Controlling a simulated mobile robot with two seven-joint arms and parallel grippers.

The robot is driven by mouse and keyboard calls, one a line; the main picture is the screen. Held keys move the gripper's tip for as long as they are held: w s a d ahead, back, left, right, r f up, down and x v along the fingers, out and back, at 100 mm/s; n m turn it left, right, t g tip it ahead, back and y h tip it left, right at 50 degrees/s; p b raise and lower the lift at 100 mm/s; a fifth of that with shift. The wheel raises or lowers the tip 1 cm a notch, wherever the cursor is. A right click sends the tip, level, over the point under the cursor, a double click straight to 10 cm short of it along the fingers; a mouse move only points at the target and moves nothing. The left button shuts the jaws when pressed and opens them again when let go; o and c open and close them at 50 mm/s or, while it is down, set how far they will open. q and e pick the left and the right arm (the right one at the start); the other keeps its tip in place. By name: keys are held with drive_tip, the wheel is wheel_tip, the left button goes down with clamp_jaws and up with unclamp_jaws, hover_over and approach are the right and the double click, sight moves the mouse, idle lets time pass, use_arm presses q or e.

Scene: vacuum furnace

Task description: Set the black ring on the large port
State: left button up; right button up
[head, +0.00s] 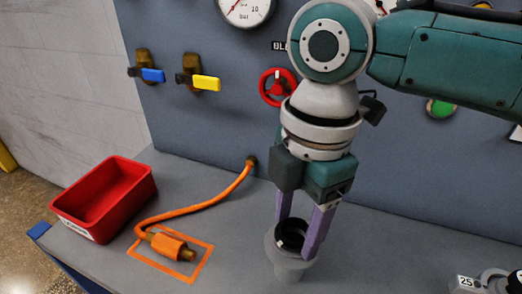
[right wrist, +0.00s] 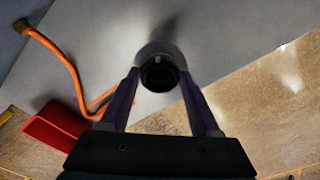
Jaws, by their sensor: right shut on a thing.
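The black ring (head: 290,234) is between the purple fingers of my right gripper (head: 298,226) in the head view. It is right at the top of the grey large port (head: 288,269), a round flange standing on the bench. In the right wrist view the ring (right wrist: 160,74) shows end-on between the fingertips, with the pale port rim (right wrist: 158,48) around its far side. My right gripper points down and is shut on the ring. I cannot tell whether the ring rests on the port or hangs slightly above it. My left gripper is not in view.
An orange hose (head: 205,203) with a brass-ended fitting lies left of the port, by an orange outlined square (head: 198,276). A red bin (head: 75,210) stands at the bench's left. Behind is a panel with a red handwheel (head: 265,88), yellow valve (head: 207,83) and blue valve (head: 153,75).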

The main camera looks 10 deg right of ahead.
drive_tip(key=shift+d+f, duration=0.1)
drive_tip(key=shift+f, duration=0.2)
drive_tip(key=o, duration=1.4)
drive_tip(key=r, duration=1)
drive_tip(key=shift+w+d+r+p, duration=0.1)
drive_tip(key=shift+w+r+p, duration=0.2)
drive_tip(key=shift+w+p, duration=0.05)
